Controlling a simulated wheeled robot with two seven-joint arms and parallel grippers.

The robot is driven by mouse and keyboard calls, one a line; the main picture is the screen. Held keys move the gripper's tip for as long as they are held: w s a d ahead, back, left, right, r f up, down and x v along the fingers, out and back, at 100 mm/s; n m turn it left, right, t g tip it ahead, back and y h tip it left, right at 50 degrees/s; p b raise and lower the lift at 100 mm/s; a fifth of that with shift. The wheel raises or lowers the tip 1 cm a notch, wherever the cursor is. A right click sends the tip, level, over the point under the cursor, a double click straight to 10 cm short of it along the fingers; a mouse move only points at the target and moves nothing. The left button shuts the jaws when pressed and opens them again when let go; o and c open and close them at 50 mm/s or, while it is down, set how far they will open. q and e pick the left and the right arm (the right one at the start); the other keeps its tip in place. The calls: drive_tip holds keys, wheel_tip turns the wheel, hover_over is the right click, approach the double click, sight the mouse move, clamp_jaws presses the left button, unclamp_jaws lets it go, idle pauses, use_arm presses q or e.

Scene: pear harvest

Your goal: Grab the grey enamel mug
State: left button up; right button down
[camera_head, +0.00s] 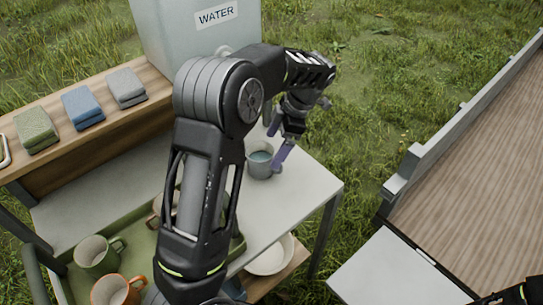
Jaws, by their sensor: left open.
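The grey enamel mug (258,168) stands upright on the light table (310,185), below the water container. Its inside looks blue, perhaps water. My left gripper (279,140) has purple fingers and is open at the right side of the mug. The tip of one finger overlaps the mug's right edge in the picture; I cannot tell if it touches. The mug's handle is not clearly visible. My left arm crosses the middle of the view and hides part of the table. My right gripper is out of view.
A grey container labelled WATER (190,40) stands behind the mug. Folded green (36,130), blue (82,106) and grey (126,87) cloths lie on a wooden shelf. A green mug (97,256) and an orange mug (117,291) are at lower left. A wooden cart bed is at right.

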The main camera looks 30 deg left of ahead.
sight(267, 151)
use_arm(q)
drive_tip(key=shift+s+a+r, duration=0.15)
drive_tip(key=shift+a+r, duration=0.2)
drive_tip(key=shift+x, duration=1.3)
drive_tip(key=shift+s+d, duration=0.1)
drive_tip(key=shift+s, duration=0.1)
drive_tip(key=shift+s+a+f+p, duration=0.2)
drive_tip(key=shift+a+f+p, duration=0.1)
drive_tip(key=shift+p, duration=0.15)
drive_tip(key=p+x, duration=0.1)
drive_tip(key=x, duration=0.2)
drive_tip(key=shift+s+a+f, duration=0.2)
drive_tip(key=shift+s, duration=0.05)
drive_tip(key=shift+a+f, duration=0.1)
drive_tip(key=shift+f, duration=0.3)
